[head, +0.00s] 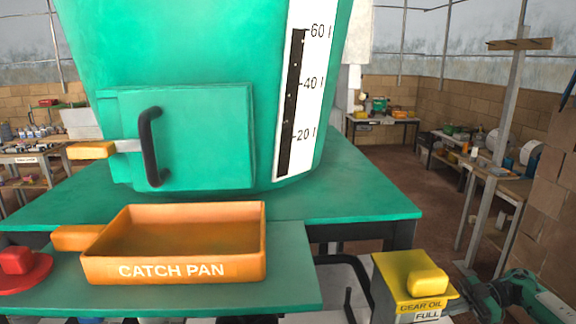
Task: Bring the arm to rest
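A large green tank (200,50) with a level scale (305,85) fills the upper middle. Its front door (205,135) with a black handle (150,147) looks closed, and an orange-yellow lever (91,150) sticks out on its left. An orange catch pan (175,270) stands upright below the door on a green shelf (292,275). The pan looks empty, and its orange grip points left.
A yellow gear oil container (400,270) marked full stands at the lower right. A red round object (18,265) is at the left edge. Workbenches (385,117) stand behind, with open floor at right.

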